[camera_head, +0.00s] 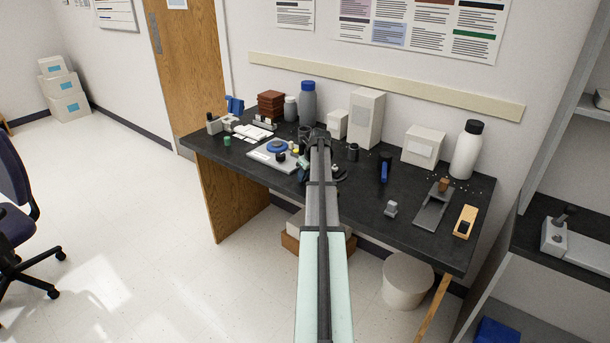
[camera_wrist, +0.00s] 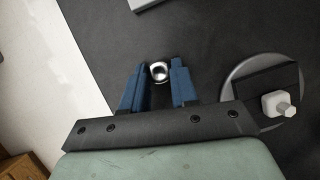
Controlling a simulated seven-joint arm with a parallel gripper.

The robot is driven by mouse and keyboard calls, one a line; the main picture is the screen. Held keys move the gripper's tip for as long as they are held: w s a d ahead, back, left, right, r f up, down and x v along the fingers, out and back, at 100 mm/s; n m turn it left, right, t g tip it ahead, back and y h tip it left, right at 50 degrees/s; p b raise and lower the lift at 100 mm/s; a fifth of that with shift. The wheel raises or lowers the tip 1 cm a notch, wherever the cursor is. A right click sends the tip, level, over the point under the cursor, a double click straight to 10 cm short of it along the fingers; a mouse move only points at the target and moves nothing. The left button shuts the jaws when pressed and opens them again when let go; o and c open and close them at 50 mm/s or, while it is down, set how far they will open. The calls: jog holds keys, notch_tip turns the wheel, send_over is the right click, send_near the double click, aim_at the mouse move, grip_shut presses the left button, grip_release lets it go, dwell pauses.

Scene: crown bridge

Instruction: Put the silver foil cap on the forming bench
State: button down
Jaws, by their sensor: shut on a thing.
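My gripper (camera_wrist: 157,76) has two blue fingers, one on each side of a small round silver cap (camera_wrist: 159,71), and is shut on it at the fingertips. Below it in the wrist view is a dark surface. The cap and fingertips cannot be made out there. I cannot tell the cap's height above the top.
In the wrist view, a round grey plate (camera_wrist: 232,73) carrying a black block and white knob lies right of my fingers. In the head view, a white board (camera_head: 262,155) with a blue ring, bottles and boxes crowd the back and left. The front middle has free room.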

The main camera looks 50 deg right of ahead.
jog(key=c, duration=0.9)
grip_release()
jog(key=shift+f, duration=0.1)
jog(key=shift+o, duration=0.2)
jog(key=v, duration=1.2)
